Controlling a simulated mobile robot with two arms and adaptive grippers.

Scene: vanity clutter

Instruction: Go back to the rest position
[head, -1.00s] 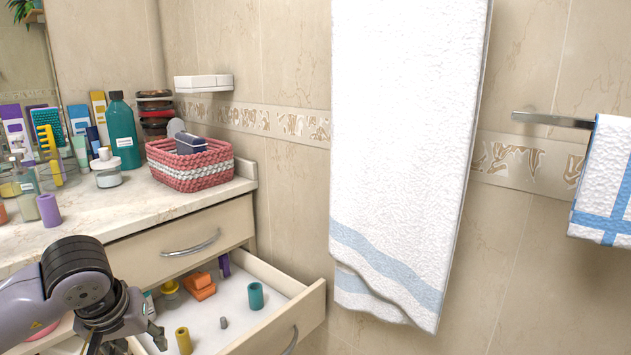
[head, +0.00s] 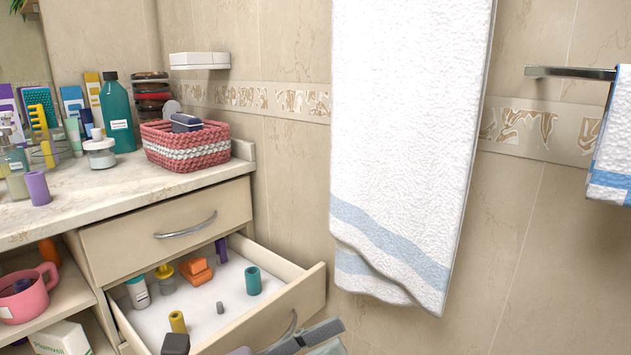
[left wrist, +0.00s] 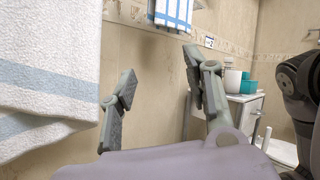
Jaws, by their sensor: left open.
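My left gripper is at the bottom edge of the head view, in front of the open drawer (head: 315,283), and only part of it shows. In the left wrist view its two grey fingers (left wrist: 160,68) stand apart with nothing between them; tiled wall and a towel lie beyond. My right gripper is in neither view.
The drawer holds a teal cup (head: 253,281), orange blocks (head: 196,272), a yellow cylinder (head: 178,322) and small bottles. A pink mug (head: 27,296) sits on the shelf. The counter (head: 120,197) carries bottles and a woven basket (head: 185,147). A white towel (head: 405,130) hangs right.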

